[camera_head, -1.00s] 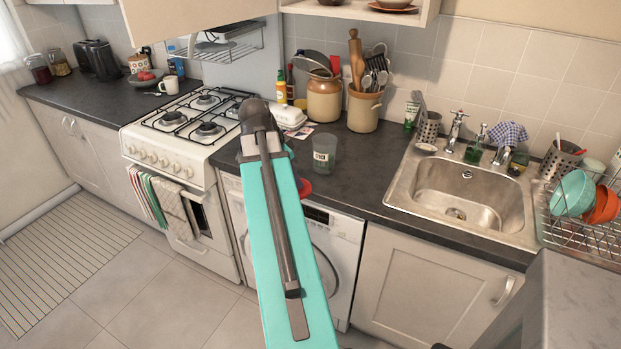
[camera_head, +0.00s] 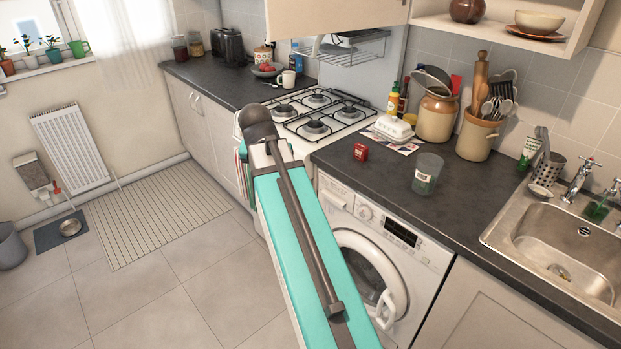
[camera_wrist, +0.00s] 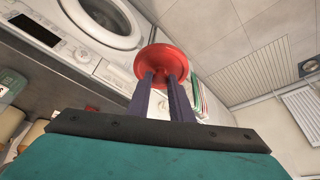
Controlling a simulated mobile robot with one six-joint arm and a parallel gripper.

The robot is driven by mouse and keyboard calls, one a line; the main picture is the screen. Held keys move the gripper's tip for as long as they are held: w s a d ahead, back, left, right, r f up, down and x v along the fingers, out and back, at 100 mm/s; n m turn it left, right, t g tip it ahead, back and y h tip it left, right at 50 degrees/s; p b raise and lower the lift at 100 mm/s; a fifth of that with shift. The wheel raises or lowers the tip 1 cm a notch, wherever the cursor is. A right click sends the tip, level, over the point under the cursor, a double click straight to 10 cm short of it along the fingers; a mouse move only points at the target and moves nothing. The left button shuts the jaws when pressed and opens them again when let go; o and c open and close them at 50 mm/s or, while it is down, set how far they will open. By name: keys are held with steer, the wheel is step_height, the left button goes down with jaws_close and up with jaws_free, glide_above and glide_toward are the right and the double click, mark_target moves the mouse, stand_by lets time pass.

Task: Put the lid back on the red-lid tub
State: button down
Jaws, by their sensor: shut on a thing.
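The round red lid (camera_wrist: 160,60) is pinched between the two fingers of my gripper (camera_wrist: 164,82) in the wrist view. It is held in front of the washer, clear of the counter. The tub (camera_head: 427,174) is a translucent grey-green container with a pale label, upright and open-topped on the dark counter above the washer. It also shows at the left edge of the wrist view (camera_wrist: 10,86). In the head view my arm hides the lid and gripper.
A white butter dish (camera_head: 392,128), brown crocks (camera_head: 437,117) and the hob (camera_head: 315,112) are behind and left. The sink (camera_head: 560,245) is to the right. Counter around the tub is clear.

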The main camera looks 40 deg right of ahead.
steer(key=w+a+r+n+y, duration=0.1)
steer(key=w+a+n, duration=0.1)
steer(key=a, duration=0.6)
steer(key=w+a+n+t+y, duration=0.1)
steer(key=w+a+n, duration=0.2)
steer(key=a, duration=0.5)
steer(key=w+a+r+n+y, duration=0.1)
steer(key=a+n, duration=0.3)
steer(key=a, duration=0.4)
steer(key=shift+w+r+n, duration=0.35)
steer(key=shift+w+n, duration=0.05)
steer(key=shift+w, duration=0.4)
steer(key=shift+a, duration=0.15)
